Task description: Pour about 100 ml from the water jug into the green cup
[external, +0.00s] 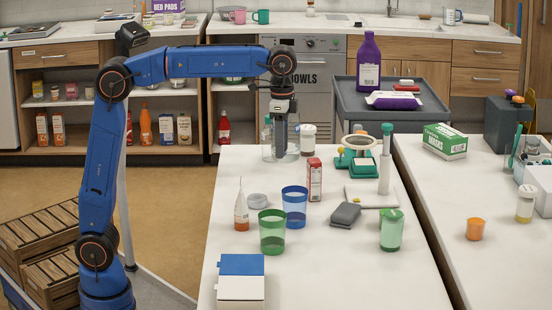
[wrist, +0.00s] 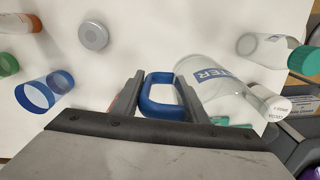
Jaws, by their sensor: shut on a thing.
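The clear water jug (wrist: 212,88), with a blue-lettered label, is at the back left of the near table. It also shows in the external view (external: 267,152), partly hidden behind my gripper (external: 280,153). In the wrist view my gripper (wrist: 160,92) is shut on the jug's blue handle (wrist: 146,98). The jug looks upright; I cannot tell its water level or whether it touches the table. A see-through green cup (external: 272,233) stands upright nearer the front, apart from the jug. A second green vessel (external: 391,231) stands to the right.
A blue cup (external: 294,206) stands just behind the green cup. An orange-bottomed bottle (external: 241,212), grey lid (external: 258,201), red-white carton (external: 314,180) and dark grey item (external: 345,214) are near. A white-capped jar (external: 308,138) stands right of the jug. The table's front middle is clear.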

